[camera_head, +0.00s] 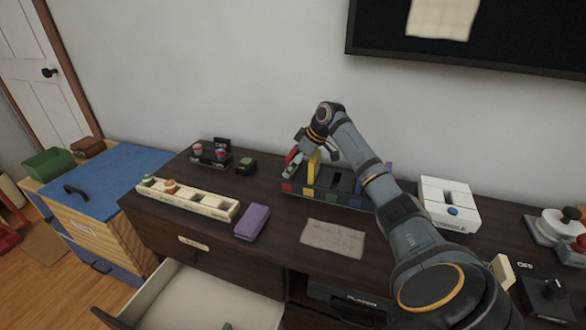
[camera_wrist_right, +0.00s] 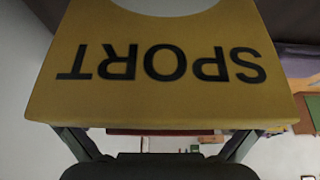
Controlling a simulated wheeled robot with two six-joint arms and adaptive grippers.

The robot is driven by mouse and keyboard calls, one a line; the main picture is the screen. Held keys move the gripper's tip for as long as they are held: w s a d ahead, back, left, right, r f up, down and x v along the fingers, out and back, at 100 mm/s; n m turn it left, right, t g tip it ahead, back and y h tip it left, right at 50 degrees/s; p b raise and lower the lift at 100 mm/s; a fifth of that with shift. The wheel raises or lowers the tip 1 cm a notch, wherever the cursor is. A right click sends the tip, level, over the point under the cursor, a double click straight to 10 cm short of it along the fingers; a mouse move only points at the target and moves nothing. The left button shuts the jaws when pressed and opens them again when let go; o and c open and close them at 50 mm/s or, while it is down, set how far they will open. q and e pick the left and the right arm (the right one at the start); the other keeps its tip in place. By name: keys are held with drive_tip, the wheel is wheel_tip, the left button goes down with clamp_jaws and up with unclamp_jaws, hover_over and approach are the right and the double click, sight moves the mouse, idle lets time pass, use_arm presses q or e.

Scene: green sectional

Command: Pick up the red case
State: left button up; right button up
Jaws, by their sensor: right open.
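A rack (camera_head: 330,197) with coloured labels along its front stands on the dark desk. A thin red piece (camera_head: 291,156), which looks like the red case, stands upright at its left end, partly hidden by my right gripper (camera_head: 296,163). A yellow case (camera_head: 313,166) stands just right of it. In the right wrist view the yellow case (camera_wrist_right: 160,95), marked "SPORT" upside down, fills most of the picture. My right gripper's fingers are open and spread under its edge; I cannot tell whether they touch it. My left gripper is out of view.
A purple block (camera_head: 252,222), a beige sheet (camera_head: 333,238) and a long cream tray (camera_head: 190,199) lie left and front of the rack. A white box (camera_head: 448,204) stands right. An open drawer (camera_head: 215,300) juts out below. A wall screen (camera_head: 480,40) hangs above.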

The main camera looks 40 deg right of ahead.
drive_tip(key=shift+s+r, duration=0.1)
drive_tip(key=shift+c, duration=0.4)
drive_tip(key=c, duration=1)
